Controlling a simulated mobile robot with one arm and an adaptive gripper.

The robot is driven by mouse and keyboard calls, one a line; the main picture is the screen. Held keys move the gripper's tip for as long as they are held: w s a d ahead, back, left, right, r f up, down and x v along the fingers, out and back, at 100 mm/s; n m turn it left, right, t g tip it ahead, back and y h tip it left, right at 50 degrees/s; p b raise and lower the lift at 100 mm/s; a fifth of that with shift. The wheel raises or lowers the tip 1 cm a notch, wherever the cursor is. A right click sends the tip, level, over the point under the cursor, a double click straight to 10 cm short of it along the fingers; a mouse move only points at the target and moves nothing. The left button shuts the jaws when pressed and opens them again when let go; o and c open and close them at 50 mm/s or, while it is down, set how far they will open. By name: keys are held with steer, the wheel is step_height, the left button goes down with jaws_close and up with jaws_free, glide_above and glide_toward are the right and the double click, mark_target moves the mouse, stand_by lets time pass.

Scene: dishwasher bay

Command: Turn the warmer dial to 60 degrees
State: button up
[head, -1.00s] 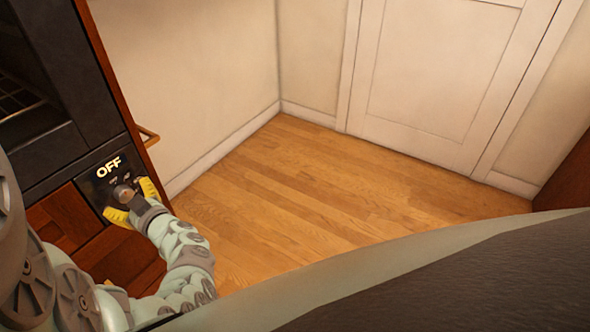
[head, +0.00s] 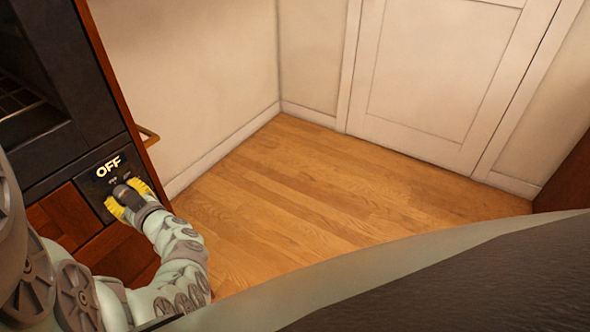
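The warmer dial (head: 123,191) is a small dark grey knob on a black control panel (head: 90,187) at the left. A lit "OFF" readout (head: 108,167) shows above it. My gripper (head: 126,198) reaches up to the panel from below right. Its two yellow fingertips sit close on opposite sides of the dial and appear shut on it. The fingers and palm hide much of the dial, so its pointer cannot be read. The small marks around the dial are too small to read.
A dark oven-like opening with a rack (head: 22,100) is above the panel. Reddish wooden fronts (head: 65,217) are beside and below it. A small wooden bar (head: 149,136) juts out at the cabinet's right side. The wood floor (head: 300,200) to the right is clear, up to a white door (head: 435,75).

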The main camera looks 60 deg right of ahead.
jaws_close()
